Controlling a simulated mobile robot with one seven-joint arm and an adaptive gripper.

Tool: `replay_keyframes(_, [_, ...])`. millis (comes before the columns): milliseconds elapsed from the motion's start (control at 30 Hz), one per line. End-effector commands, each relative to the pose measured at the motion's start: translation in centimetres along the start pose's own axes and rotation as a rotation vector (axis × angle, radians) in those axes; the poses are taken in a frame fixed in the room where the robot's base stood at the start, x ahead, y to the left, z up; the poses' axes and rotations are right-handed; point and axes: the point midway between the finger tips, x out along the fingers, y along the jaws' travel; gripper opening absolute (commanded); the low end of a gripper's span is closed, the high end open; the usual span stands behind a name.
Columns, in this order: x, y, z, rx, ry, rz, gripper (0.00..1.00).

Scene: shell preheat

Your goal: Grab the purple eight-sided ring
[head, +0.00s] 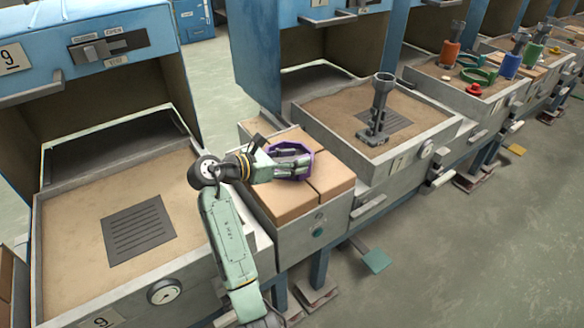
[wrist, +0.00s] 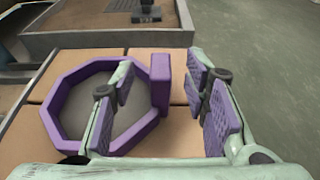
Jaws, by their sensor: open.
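The purple eight-sided ring (head: 272,151) lies on the tan blocks between two sand trays. It also shows in the wrist view (wrist: 62,84), with a raised purple block (wrist: 160,82) on its right side. My gripper (head: 290,158) is open at the ring. In the wrist view my gripper (wrist: 165,98) has one finger over the ring's opening and the other outside it to the right. The raised block lies between the two fingers, a little ahead of them. I cannot tell whether either finger touches the ring.
Tan blocks (head: 330,178) fill the stand under the ring. A sand tray with a dark grate (head: 138,230) is at the left. Another tray (head: 420,140) behind right holds a grey upright fixture (head: 378,105). Colored rings and posts stand farther right. Grey floor (head: 480,240) is open at the right.

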Motion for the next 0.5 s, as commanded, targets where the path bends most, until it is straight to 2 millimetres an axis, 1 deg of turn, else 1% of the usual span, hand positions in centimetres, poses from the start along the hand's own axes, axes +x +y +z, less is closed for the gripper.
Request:
replay_keyframes(33, [0.9,-0.1,-0.8,0.004,0.000,-0.001,0.42])
replay_keyframes(233, [2.9,-0.1,-0.6,0.003,-0.001,0.000,0.42])
replay_keyframes(333, [3.4,-0.1,-0.3,0.002,-0.001,0.001,0.42])
replay_keyframes(500, [3.6,-0.1,0.0,0.001,0.000,0.001,0.42])
